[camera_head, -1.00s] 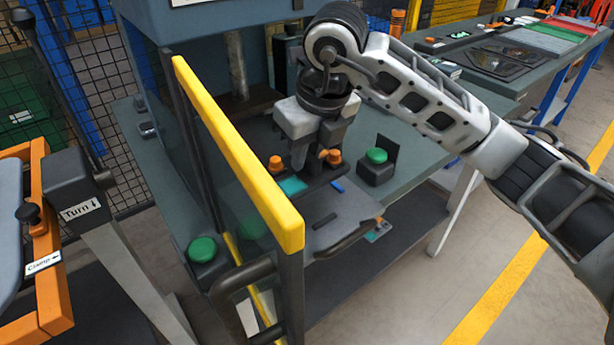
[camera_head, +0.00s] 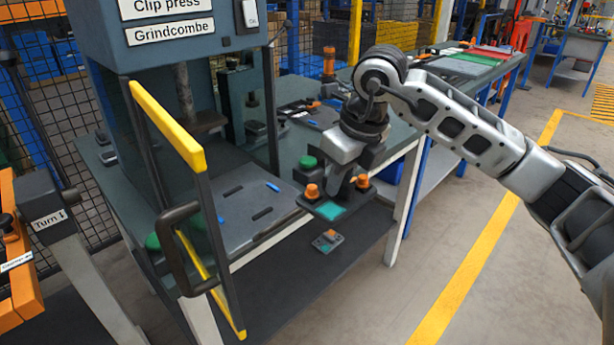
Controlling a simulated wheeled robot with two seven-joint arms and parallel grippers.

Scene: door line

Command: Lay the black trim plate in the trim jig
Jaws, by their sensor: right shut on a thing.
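My right gripper (camera_head: 342,178) comes in from the right and is shut. It holds a black plate (camera_head: 330,197) with two orange knobs and a teal patch, which looks like the black trim plate. The plate is at the front edge of the press table, apparently above the surface; the exact gap is hard to tell. My left gripper is out of view.
The clip press (camera_head: 165,45) has a yellow-edged guard (camera_head: 165,125) with a black handle at front left. A grey slotted plate (camera_head: 238,210) lies in it. A green button (camera_head: 308,162) stands beside my gripper. Dark parts (camera_head: 315,112) lie behind. Floor is free at right.

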